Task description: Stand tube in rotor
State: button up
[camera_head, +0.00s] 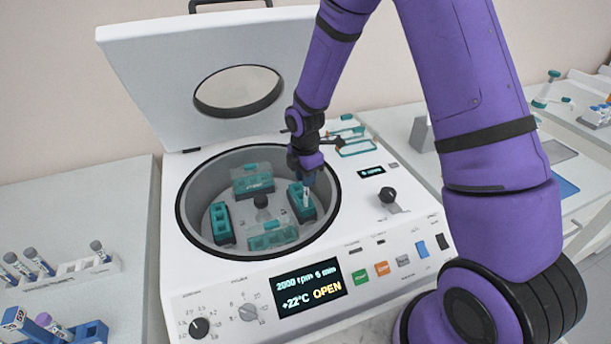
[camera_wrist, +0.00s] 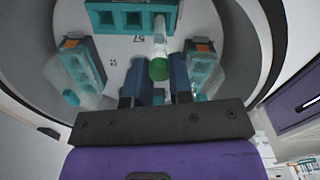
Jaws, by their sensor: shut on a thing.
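The tube (camera_head: 306,197) is clear with a white label and hangs below my gripper (camera_head: 305,176) at the right-hand teal bucket of the rotor (camera_head: 262,214). In the wrist view its green cap (camera_wrist: 159,69) is at the fingertips, and its body points away towards the teal bucket (camera_wrist: 112,17) with several holes. My gripper (camera_wrist: 158,88) is shut on the tube. I cannot tell whether the tube's lower end is inside a hole. The rotor sits in the round bowl of the open centrifuge (camera_head: 183,290).
The raised lid (camera_head: 150,75) stands behind the bowl. Other teal buckets (camera_head: 221,223) sit around the rotor. A rack of capped tubes (camera_head: 75,272) stands at the left. The bowl rim (camera_head: 188,175) surrounds my gripper closely on the right.

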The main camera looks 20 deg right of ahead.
jog(key=shift+f, duration=1.65)
jog(key=o, duration=0.8)
notch_tip(320, 180, up, 11)
jog(key=shift+f, duration=0.1)
dwell(0.7)
